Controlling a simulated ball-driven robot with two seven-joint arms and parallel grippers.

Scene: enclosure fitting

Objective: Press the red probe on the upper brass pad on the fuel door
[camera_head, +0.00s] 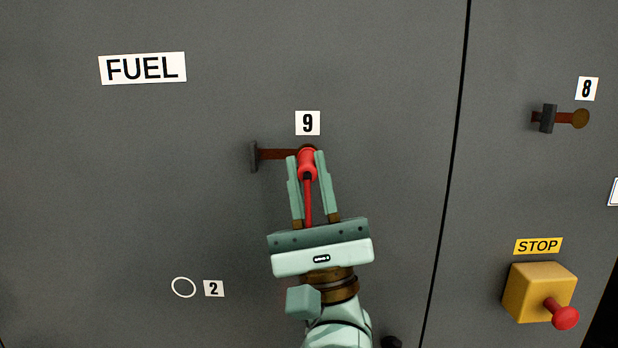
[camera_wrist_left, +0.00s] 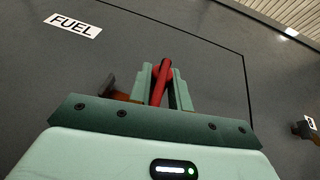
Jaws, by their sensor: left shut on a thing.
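My left gripper (camera_head: 306,156) is shut on the red probe (camera_head: 308,168), whose thick body shows between the two pale green fingers, with a thin red length running back toward the palm. In the left wrist view the probe (camera_wrist_left: 160,85) is also between the fingers. The fuel door (camera_head: 130,200) is a grey panel with a FUEL label (camera_head: 143,68). My right gripper is not in view.
A dark block (camera_head: 253,156) sticks out at the bar's left end, close to the fingers. A white ring (camera_head: 183,287) with label 2 is lower left.

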